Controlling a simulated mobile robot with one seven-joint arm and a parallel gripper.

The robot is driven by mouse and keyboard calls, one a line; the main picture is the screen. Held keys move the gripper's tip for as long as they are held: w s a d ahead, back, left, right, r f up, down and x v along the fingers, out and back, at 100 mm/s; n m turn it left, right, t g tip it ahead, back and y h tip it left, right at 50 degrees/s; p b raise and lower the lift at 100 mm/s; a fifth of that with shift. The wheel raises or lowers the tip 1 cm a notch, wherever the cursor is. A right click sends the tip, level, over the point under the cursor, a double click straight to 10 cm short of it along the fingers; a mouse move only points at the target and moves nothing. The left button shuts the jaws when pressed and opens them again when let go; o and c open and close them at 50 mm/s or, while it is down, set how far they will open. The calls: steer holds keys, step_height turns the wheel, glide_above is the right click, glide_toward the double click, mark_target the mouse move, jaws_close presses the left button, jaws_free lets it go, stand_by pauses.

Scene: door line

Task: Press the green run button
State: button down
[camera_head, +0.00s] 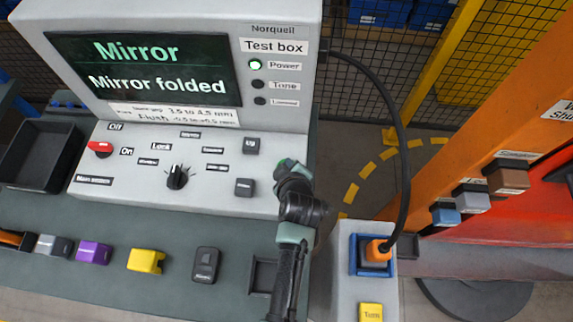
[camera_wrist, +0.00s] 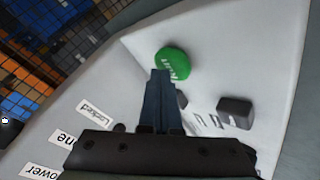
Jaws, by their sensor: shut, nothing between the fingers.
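The green run button (camera_wrist: 173,64) is a round cap with a "Run" label on the sloped pale panel of the test box, near the top centre of the wrist view. My gripper (camera_wrist: 161,76) is shut and empty, its dark fingers together. Its tips overlap the lower edge of the button in that view; I cannot tell whether they touch it. In the head view my arm reaches up to the right end of the panel (camera_head: 215,203) and hides most of the button's area. The screen (camera_head: 145,70) reads "Mirror" and "Mirror folded", and the Power lamp (camera_head: 255,65) is lit green.
Left of my arm are the grey Up key (camera_head: 251,146), another grey key (camera_head: 244,187), a black knob (camera_head: 177,177) and a red switch (camera_head: 100,149). A black cable (camera_head: 402,130) hangs on the right, ending in an orange plug (camera_head: 378,251). Coloured parts lie on the front shelf.

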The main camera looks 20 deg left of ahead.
steer(key=shift+f, duration=0.3)
stand_by(0.4)
steer(key=shift+r+p, duration=0.65)
steer(key=shift+r, duration=0.3)
steer(key=shift+r+p, duration=2.1)
steer(key=shift+r, duration=0.4)
step_height(320, 180, up, 9)
steer(key=p, duration=0.7)
steer(key=shift+f, duration=0.2)
